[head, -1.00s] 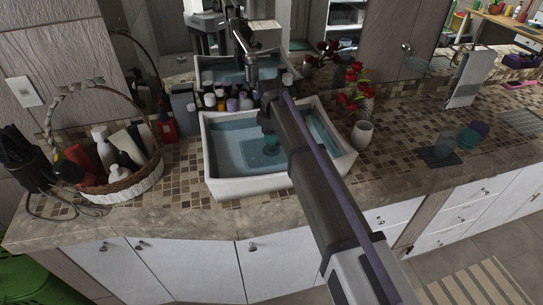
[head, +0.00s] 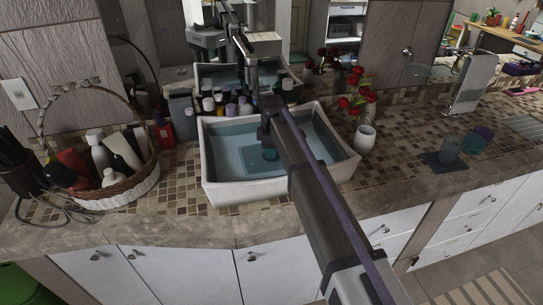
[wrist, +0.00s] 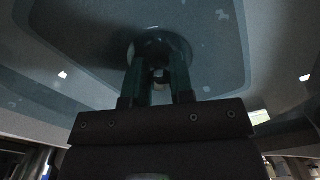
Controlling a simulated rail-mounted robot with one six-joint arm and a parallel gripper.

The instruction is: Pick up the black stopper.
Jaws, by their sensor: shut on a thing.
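The black stopper (wrist: 158,45) shows in the wrist view as a dark round shape at the fingertips, against the blue-grey basin floor. My gripper (wrist: 158,73) has its two dark fingers on either side of a small knob at the stopper's middle and is shut on it. In the head view my gripper (head: 269,143) reaches down into the white sink (head: 245,192). A teal patch shows just below it on the basin floor; the stopper cannot be told clearly there. Whether the stopper is clear of the basin floor cannot be told.
Several bottles (head: 228,106) stand behind the sink. A wicker basket (head: 125,192) of bottles is at the left. A white vase (head: 365,138) with red flowers stands right of the sink. Cups (head: 449,148) sit on a dark mat farther right. Tiled counter between is clear.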

